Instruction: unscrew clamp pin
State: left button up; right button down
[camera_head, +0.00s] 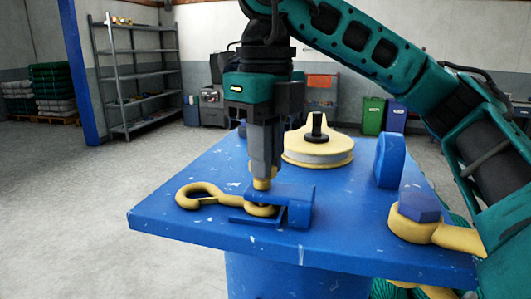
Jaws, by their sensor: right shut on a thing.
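My right gripper (263,172) points straight down over the blue table and is shut on the top of the yellow clamp pin (261,184). The pin stands upright at the blue clamp bracket (297,203). Its lower end is hidden by the bracket, so I cannot tell how deep it sits. A yellow hook (205,192) lies on the table at the left, and its eye end reaches under the pin at the bracket. My left gripper is not in view.
The blue table (180,223) also carries a yellow round sheave (318,150) with a black post behind the gripper, an upright blue lug (390,160) and a blue hex bolt (420,204) on a yellow link at the right. The table's left front is clear.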

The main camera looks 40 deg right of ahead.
jog(key=n, duration=0.5)
jog(key=shift+d, duration=0.15)
jog(key=n, duration=0.6)
jog(key=shift+w, duration=0.2)
jog(key=n, duration=0.5)
jog(key=shift+w, duration=0.1)
jog(key=n, duration=0.5)
jog(key=shift+w+f+n, duration=0.1)
jog(key=shift+w+n, duration=0.05)
jog(key=shift+n, duration=0.25)
jog(key=n, duration=0.5)
jog(key=shift+n, duration=0.3)
jog(key=n, duration=0.5)
jog(key=shift+w+a+f, duration=0.1)
jog(key=shift+a, duration=0.15)
jog(key=n, duration=0.5)
jog(key=shift+a+n, duration=0.15)
jog(key=shift+n, duration=0.25)
jog(key=shift+a+n, duration=0.1)
jog(key=shift+n, duration=2.1)
